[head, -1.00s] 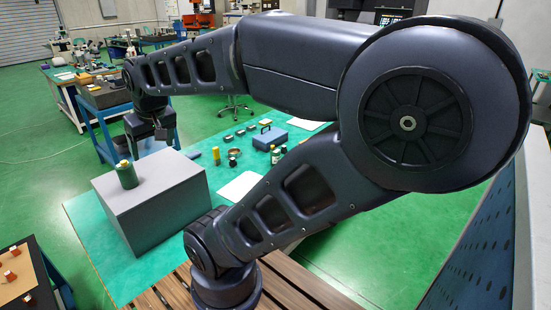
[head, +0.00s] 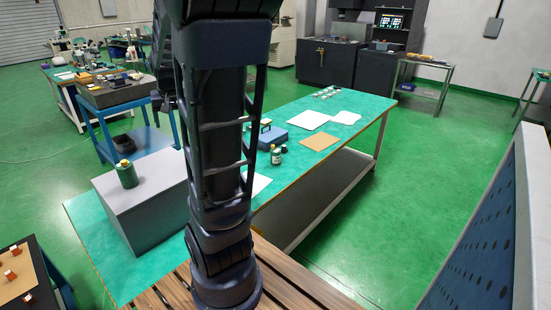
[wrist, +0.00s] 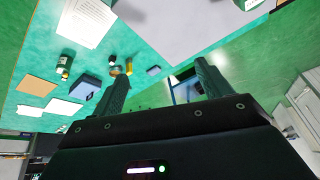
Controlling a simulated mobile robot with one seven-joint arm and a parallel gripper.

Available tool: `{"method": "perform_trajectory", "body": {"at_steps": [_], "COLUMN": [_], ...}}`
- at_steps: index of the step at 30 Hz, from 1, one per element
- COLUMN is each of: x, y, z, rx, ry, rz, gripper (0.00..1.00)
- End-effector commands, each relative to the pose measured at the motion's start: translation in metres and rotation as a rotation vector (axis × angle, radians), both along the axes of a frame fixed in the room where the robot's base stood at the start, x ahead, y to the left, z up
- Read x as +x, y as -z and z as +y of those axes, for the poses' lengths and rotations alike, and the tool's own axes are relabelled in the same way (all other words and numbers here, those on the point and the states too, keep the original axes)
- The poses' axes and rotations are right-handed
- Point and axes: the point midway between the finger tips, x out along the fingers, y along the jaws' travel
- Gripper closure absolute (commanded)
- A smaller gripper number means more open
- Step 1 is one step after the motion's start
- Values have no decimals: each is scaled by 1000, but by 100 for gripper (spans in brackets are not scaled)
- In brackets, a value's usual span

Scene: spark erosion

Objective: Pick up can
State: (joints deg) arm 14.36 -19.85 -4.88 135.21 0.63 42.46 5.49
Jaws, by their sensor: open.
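The can (head: 127,175) is dark green with a yellowish top. It stands upright on top of the grey box (head: 160,215) at the left end of the green table in the head view. The box's pale grey face fills the upper middle of the wrist view (wrist: 195,30). A green and yellow thing is cut off at that view's top edge, and I cannot tell for sure that it is the can. My gripper (wrist: 163,75) is open, with nothing between its fingers. In the head view my arm hides most of it, so its exact distance from the can is unclear.
The green table (head: 320,110) holds a blue case (head: 273,139), dark bottles (head: 276,155) and paper sheets (head: 308,120). A blue cart (head: 110,150) stands behind the box. A dark stand with small parts (head: 20,285) is at lower left.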

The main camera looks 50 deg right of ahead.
Motion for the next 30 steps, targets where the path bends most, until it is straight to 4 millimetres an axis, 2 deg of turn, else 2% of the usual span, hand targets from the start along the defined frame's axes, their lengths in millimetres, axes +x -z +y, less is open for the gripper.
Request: {"method": "perform_trajectory", "body": {"at_steps": [3,9,16,23,30], "x": [21,47,63,62,43], "y": [13,38,75,121,177], "z": [-37,-103,-185,-271,-361], "rx": [8,14,13,3,-17], "ry": [84,221,379,533,688], "rz": [7,10,13,22,33], "gripper": [23,23,23,23,23]}}
